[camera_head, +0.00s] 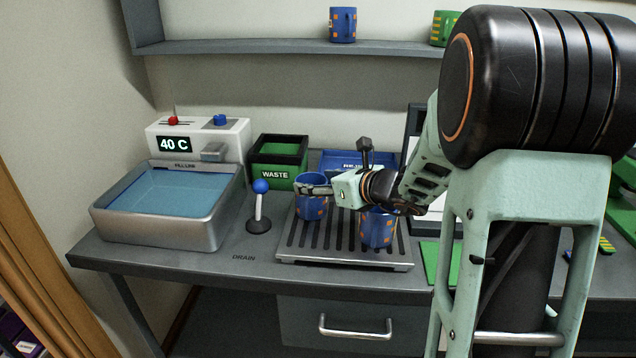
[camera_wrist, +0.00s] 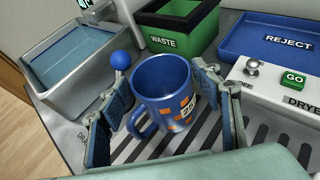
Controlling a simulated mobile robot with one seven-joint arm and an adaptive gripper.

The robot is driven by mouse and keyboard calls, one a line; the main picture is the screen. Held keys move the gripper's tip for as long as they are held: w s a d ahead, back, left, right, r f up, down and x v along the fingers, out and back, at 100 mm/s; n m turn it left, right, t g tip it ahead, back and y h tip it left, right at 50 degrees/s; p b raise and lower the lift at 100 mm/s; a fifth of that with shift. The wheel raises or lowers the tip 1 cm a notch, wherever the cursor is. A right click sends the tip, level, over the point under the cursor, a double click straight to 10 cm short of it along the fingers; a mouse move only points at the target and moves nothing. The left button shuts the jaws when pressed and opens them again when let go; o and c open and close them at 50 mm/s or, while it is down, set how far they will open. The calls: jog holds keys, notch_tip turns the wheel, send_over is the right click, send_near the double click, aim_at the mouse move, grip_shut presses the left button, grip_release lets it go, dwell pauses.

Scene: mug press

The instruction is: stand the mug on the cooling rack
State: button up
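A blue mug with orange squares (camera_head: 312,206) stands upright at the back left of a slotted metal rack (camera_head: 300,246). In the wrist view the mug (camera_wrist: 163,82) is between my fingers, its handle toward the left finger. My gripper (camera_head: 316,190) reaches in from the right, one finger across the mug's front. The fingers sit close to both sides; whether they press on it is unclear. Whether its base touches the rack is also unclear. A second blue and orange mug (camera_head: 378,231) stands on the rack's right, partly under my gripper. No label shows this rack as the cooling rack.
A water basin (camera_head: 165,240) labelled FILL LINE stands left, with a blue-knobbed lever (camera_head: 260,200) beside it. Behind are a green WASTE bin (camera_head: 277,165) and a blue REJECT tray (camera_wrist: 270,45). A dryer (camera_wrist: 265,85) with a GO button is right. Mugs stand on the shelf (camera_head: 270,47).

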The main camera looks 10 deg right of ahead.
jog(key=shift+o, duration=1.4)
jog(key=shift+r, duration=0.1)
jog(key=shift+r+p, duration=0.25)
jog(key=shift+p, duration=0.1)
jog(key=p+v, duration=0.1)
jog(key=v, duration=1.1)
jog(key=shift+f, duration=0.15)
